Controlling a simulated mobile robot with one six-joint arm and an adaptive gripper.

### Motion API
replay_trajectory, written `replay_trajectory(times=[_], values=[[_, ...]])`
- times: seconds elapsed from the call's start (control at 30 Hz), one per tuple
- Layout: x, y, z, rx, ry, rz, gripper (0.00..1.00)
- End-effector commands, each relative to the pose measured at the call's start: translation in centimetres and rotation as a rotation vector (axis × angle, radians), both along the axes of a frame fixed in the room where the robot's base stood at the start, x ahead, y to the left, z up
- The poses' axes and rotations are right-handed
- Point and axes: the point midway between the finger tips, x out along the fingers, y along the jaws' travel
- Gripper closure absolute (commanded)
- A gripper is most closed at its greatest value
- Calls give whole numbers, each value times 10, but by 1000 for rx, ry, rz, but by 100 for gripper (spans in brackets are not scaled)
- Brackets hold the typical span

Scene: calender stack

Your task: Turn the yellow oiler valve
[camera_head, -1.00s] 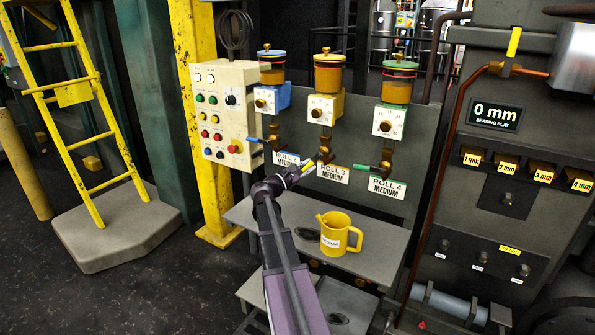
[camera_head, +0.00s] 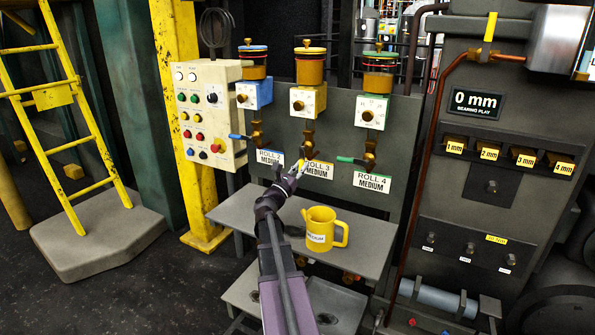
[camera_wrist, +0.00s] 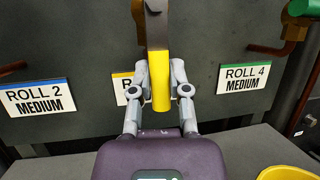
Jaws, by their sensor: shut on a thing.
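The yellow oiler valve handle (camera_wrist: 161,80) hangs down from its metal valve body in the wrist view, between my gripper's fingers. My gripper (camera_wrist: 160,74) is shut on this handle, one finger on each side. In the head view, my gripper (camera_head: 292,175) is at the yellow handle (camera_head: 299,165), below the middle oiler (camera_head: 309,98) and in front of the ROLL 3 MEDIUM label (camera_head: 319,170). The handle slants steeply downward there. In the wrist view, the handle and gripper hide most of that label.
A blue valve handle (camera_head: 240,137) is at left and a green one (camera_head: 352,160) at right, both pointing sideways. A yellow mug-like can (camera_head: 321,229) stands on the grey shelf (camera_head: 375,241) below. A control box (camera_head: 207,112) is at left.

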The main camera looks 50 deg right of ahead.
Motion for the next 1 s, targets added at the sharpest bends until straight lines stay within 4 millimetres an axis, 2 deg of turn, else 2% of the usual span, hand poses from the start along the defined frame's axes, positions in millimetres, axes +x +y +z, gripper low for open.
replay_trajectory(times=[0.5, 0.53, 0.63, 1.0], values=[[-7, -3, -1, -3, 22, -11, 100], [-7, -3, -1, -3, 22, -12, 71], [-7, -3, -1, -3, 23, -11, 42], [-5, -3, -1, -4, 24, -7, 42]])
